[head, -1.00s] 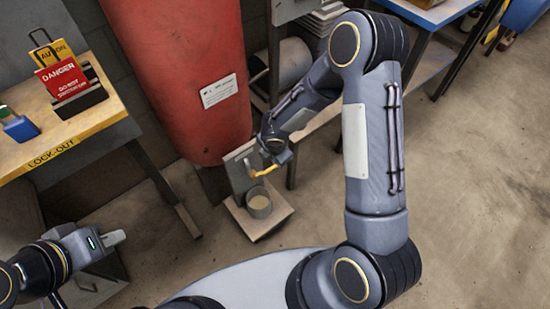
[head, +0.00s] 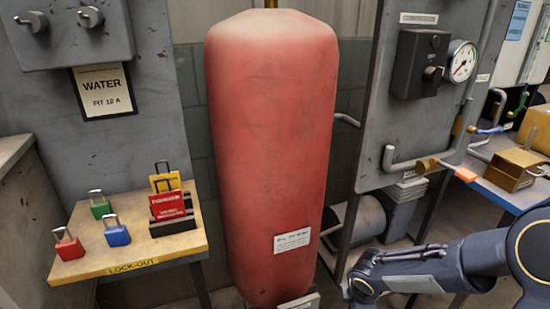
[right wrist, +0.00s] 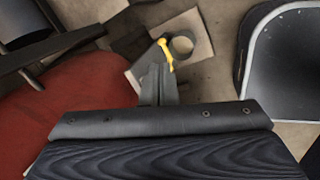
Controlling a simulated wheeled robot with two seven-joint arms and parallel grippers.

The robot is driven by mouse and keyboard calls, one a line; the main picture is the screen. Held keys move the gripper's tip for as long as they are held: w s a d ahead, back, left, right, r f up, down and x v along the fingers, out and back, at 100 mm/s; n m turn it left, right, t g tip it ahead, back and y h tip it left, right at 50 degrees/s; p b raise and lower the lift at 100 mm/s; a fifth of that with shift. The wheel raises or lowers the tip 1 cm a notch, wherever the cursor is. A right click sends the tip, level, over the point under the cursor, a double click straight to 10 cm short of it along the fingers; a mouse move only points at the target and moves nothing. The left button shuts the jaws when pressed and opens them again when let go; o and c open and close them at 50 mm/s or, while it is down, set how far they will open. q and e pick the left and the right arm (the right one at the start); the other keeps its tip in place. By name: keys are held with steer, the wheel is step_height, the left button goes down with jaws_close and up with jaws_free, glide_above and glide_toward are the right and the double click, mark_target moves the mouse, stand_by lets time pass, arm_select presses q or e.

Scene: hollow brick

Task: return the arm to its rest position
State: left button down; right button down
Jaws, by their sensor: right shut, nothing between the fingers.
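In the head view my right arm (head: 430,268) comes in from the lower right and bends down in front of the panel stand. Its gripper is cut off below the picture. In the right wrist view my right gripper (right wrist: 158,75) is shut and empty, seen end-on over the floor. Its tips overlap the lower end of a small yellow lever (right wrist: 165,50) in the picture; I cannot tell whether they touch it. My left gripper is in neither view.
A red tank (head: 270,150) stands close left of my arm; it also shows in the wrist view (right wrist: 70,125). A grey cup (right wrist: 182,44) sits on a pale plate (right wrist: 200,30). A lock-out table (head: 190,245) with padlocks is left, a gauge panel (head: 425,125) right.

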steer(key=s+d+r+m+y, duration=0.1)
steer(key=s+d+r+m, duration=0.3)
steer(key=s+r+m, duration=0.5)
steer(key=s+a+r+m+t+y, duration=0.35)
steer(key=s+r+m, duration=0.35)
steer(key=s+m, duration=0.35)
step_height(320, 180, up, 16)
steer(key=p, duration=1.7)
steer(key=shift+s+a+r+g, duration=0.15)
steer(key=shift+a+r+g, duration=0.1)
steer(key=shift+g, duration=0.1)
steer(key=shift+n, duration=0.25)
